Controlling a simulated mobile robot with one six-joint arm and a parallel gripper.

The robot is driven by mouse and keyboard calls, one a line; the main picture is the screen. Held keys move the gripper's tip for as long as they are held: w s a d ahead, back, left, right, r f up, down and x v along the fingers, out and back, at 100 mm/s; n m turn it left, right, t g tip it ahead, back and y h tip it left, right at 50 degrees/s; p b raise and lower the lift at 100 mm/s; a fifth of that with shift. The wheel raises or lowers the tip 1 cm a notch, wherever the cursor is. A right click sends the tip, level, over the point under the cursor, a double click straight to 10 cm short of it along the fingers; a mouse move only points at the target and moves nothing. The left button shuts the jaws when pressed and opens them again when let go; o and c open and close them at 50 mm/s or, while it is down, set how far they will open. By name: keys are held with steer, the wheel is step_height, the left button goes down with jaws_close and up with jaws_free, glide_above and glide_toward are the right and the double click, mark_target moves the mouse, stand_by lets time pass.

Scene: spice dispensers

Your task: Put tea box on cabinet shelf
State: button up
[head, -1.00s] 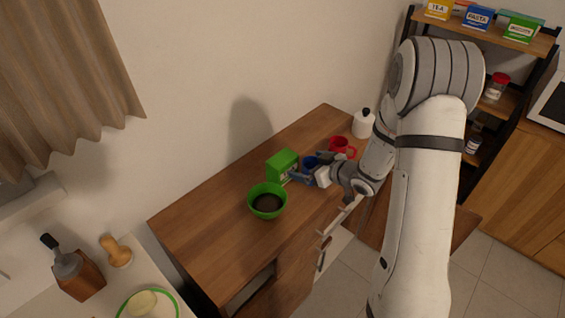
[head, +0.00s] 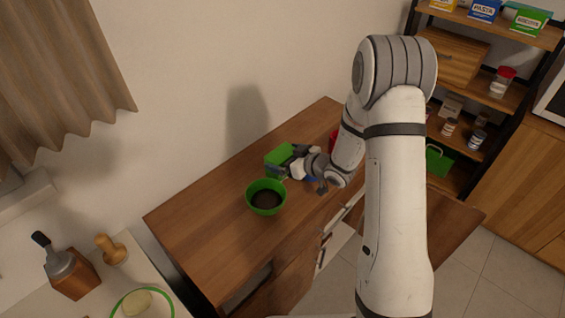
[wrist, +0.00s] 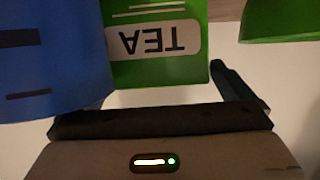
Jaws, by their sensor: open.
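The green tea box (head: 279,154) stands on the wooden table just behind the green bowl. In the wrist view its TEA label (wrist: 152,40) reads upside down, and the box lies just ahead of my gripper's palm. My gripper (head: 293,160) is open at the box's right side. One finger shows to the right of the box in the wrist view; the other is mostly hidden by a blue object (wrist: 50,60). I cannot tell whether the fingers touch the box. The cabinet shelf unit (head: 492,92) stands at the right with several levels.
The green bowl (head: 265,203) with dark contents sits close in front of the box. A red mug (head: 333,141) is partly hidden behind my arm. The top shelf holds a blue pasta box (head: 484,10) and a green box (head: 528,20). Jars stand lower. The table's left side is clear.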

steer(key=shift+w+d, duration=0.15)
steer(key=shift+d, duration=0.05)
steer(key=c, duration=0.9)
steer(key=shift+r, duration=0.1)
steer(key=shift+c, duration=0.2)
